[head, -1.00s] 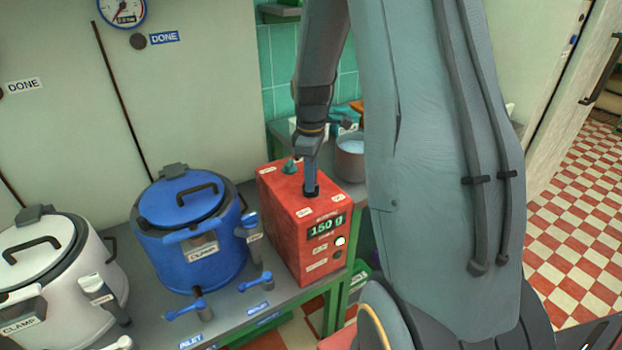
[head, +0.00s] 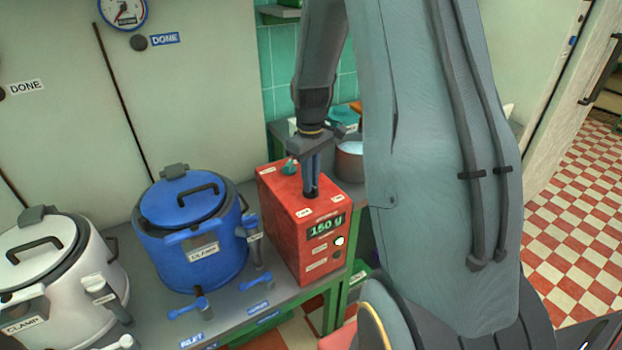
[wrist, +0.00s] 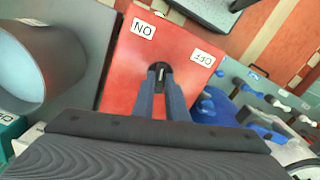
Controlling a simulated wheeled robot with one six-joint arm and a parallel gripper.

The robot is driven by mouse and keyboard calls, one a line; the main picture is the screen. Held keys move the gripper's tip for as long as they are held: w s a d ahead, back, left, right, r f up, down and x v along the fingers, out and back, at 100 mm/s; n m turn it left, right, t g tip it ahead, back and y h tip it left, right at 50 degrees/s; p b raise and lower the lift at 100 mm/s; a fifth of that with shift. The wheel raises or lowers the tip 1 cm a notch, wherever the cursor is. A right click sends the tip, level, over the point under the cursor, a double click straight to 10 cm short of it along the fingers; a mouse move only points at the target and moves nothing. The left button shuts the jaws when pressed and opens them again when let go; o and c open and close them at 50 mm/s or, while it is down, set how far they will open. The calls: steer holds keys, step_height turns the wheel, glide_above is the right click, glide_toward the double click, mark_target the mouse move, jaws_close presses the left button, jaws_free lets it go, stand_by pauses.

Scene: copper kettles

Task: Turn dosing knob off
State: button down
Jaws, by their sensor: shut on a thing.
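The red dosing box (head: 290,215) stands on the bench, with a lit display (head: 327,226) reading about 150 g. My gripper (head: 311,188) points down onto the box's top. In the wrist view, my gripper (wrist: 160,82) has its two fingers shut on the small dark dosing knob (wrist: 160,71), one on each side. A pale mark shows on the knob between the fingers; which label it points to I cannot tell. An ON label (wrist: 142,27) lies beyond the knob, and an OFF label (wrist: 202,57) lies to its right.
A blue kettle (head: 190,240) and a white kettle (head: 58,262) stand to the left, with blue valve handles (head: 188,309) near the bench front. A grey pot (head: 350,160) stands behind the box.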

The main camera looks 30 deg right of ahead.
steer(key=m, duration=0.6)
steer(key=shift+r, duration=0.1)
steer(key=m, duration=0.6)
steer(key=shift+w+p, duration=0.1)
steer(key=shift+p, duration=0.25)
steer(key=c, duration=1.8)
jaws_free()
steer(key=shift+o, duration=0.2)
steer(key=shift+r+b, duration=1.1)
steer(key=shift+r, duration=2.8)
steer(key=s+a+f+n, duration=0.2)
steer(key=s+a+n, duration=0.2)
steer(key=s+a, duration=0.3)
steer(key=s+a+f+n+t+b, duration=0.1)
steer(key=s+a+n, duration=0.3)
steer(key=s+a, duration=0.4)
steer(key=shift+s+f, duration=0.35)
steer(key=shift+s, duration=0.15)
